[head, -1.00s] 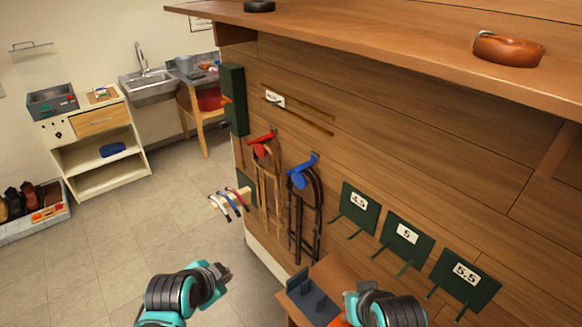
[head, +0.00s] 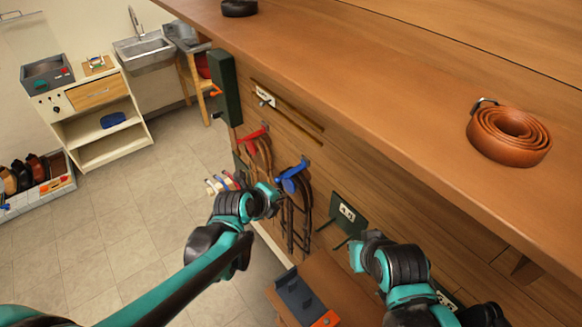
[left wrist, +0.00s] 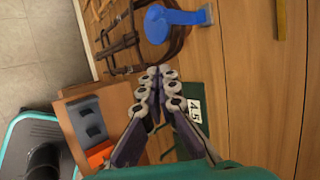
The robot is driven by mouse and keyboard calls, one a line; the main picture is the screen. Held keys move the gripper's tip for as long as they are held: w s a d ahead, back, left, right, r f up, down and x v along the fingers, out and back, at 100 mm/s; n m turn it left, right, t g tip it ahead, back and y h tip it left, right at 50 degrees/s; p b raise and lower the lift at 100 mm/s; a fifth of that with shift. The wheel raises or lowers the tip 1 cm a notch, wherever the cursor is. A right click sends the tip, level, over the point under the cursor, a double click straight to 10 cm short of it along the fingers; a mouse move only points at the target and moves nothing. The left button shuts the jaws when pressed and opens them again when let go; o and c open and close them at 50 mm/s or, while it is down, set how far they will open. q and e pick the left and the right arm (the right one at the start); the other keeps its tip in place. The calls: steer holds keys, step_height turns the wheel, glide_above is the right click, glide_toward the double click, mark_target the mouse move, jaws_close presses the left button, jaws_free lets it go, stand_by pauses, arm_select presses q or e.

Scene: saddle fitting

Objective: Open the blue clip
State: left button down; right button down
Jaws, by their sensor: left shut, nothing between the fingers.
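The blue clip (head: 291,178) is fixed to the wooden wall with dark leather straps (head: 299,225) hanging from it. In the left wrist view, the blue clip (left wrist: 165,24) is at the top, with its arm running right to a mount on the wood. My left gripper (head: 274,196) is shut and empty, just left of the clip in the head view. In the left wrist view, its closed fingertips (left wrist: 158,72) are below the clip with a visible gap in the picture. My right gripper (head: 362,246) is lower right by the wall; its finger opening is unclear.
A red clip (head: 251,134) with brown straps hangs left of the blue one. A green numbered plate (head: 345,215) is on the wall to the right. A small brown table (head: 325,280) with a grey holder stands below. A wooden shelf (head: 400,120) overhangs the wall.

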mark_target(289, 173)
arm_select(q)
steer(key=shift+b+x, duration=0.5)
steer(key=shift+x, duration=4.4)
steer(key=w+a+r, duration=0.1)
steer(key=a+r+p, duration=0.1)
steer(key=a, duration=0.1)
steer(key=shift+w+r, duration=0.1)
steer(key=shift+w, duration=0.25)
steer(key=shift+d, duration=0.1)
steer(key=shift+r+p, duration=0.35)
steer(key=shift+r, duration=0.05)
